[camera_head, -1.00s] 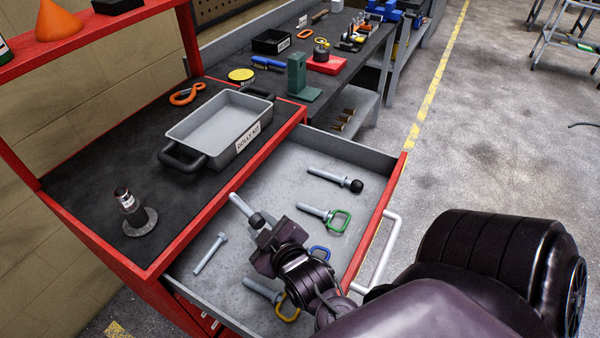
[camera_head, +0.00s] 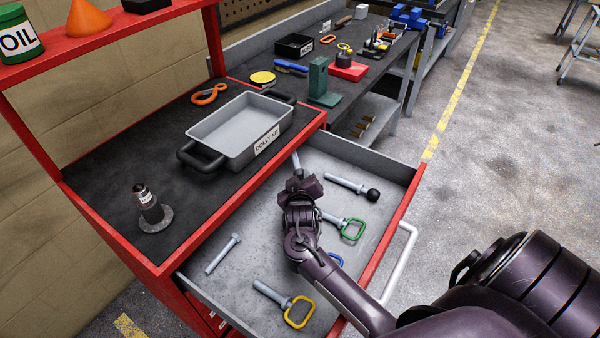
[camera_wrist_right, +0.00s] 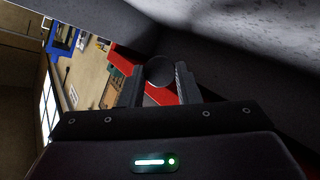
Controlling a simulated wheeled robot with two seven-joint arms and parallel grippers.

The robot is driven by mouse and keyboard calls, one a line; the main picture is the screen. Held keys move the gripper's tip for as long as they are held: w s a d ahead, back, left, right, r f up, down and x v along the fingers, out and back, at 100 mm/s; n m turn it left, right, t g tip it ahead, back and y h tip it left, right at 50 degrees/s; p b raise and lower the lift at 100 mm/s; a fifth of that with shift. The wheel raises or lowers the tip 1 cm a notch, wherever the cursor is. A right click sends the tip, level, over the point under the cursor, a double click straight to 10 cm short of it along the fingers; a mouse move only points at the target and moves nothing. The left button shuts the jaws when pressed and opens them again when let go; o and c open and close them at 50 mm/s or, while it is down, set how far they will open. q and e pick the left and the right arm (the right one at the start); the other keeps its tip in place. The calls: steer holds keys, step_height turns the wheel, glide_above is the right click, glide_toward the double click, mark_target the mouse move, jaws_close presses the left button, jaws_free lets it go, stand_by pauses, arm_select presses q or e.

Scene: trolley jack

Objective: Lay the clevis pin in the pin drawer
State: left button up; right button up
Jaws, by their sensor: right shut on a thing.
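My right gripper (camera_head: 302,187) is over the far part of the open drawer (camera_head: 240,285), shut on a pin. The pin's pale shaft (camera_head: 296,160) sticks out beyond the fingers toward the drawer's back wall. In the right wrist view a dark round end of the pin (camera_wrist_right: 159,70) sits between the two fingers (camera_wrist_right: 160,85). The pin's height above the drawer floor is hard to tell. In the drawer lie a black-knobbed pin (camera_head: 352,187), a green-ring pin (camera_head: 345,225), a yellow-ring pin (camera_head: 285,303) and a plain headed pin (camera_head: 222,254). A blue-ring pin (camera_head: 336,259) is mostly hidden by my arm. My left gripper is out of view.
A grey tray labelled DOLLY KIT (camera_head: 240,130) and a small bottle on a round base (camera_head: 150,208) stand on the black cart top. The drawer's right wall and white handle (camera_head: 400,260) lie under my forearm. Drawer floor is bare around the plain pin.

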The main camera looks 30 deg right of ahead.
steer(key=w+d, duration=0.2)
steer(key=w, duration=0.1)
steer(key=w+d, duration=0.1)
steer(key=shift+w+d+r+p, duration=0.1)
steer(key=shift+w+p, duration=0.2)
steer(key=shift+w, duration=0.05)
step_height(320, 180, down, 3)
steer(key=shift+f+p, duration=0.15)
steer(key=shift+p, duration=0.25)
steer(key=shift+f, duration=0.1)
steer(key=shift+f, duration=0.1)
steer(key=shift+f+b, duration=0.5)
steer(key=o, duration=1.1)
steer(key=shift+s+f, duration=0.2)
